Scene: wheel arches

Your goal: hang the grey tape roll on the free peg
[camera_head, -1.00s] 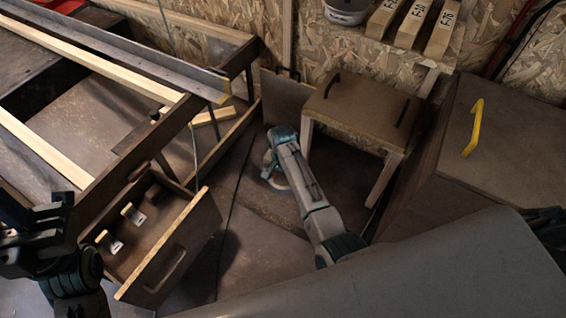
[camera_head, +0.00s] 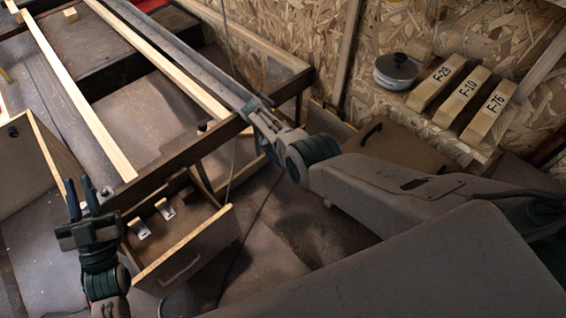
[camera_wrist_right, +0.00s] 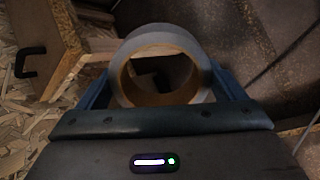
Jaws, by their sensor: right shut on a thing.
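The grey tape roll (camera_wrist_right: 160,40) has a brown inner core and is held between the blue fingers of my right gripper (camera_wrist_right: 162,90) in the right wrist view. In the head view my right gripper (camera_head: 262,128) is beside the dark bench frame, and I cannot make out the roll there. My left gripper (camera_head: 82,190) is open and empty, fingers up, left of the open drawer. A small dark knob (camera_head: 202,127) stands on the bench beam. I cannot tell whether it is the free peg.
The open drawer (camera_head: 185,250) holds two small pale pieces (camera_head: 165,209). Numbered wooden blocks (camera_head: 461,95) and a lidded pot (camera_head: 395,71) sit on a ledge at right.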

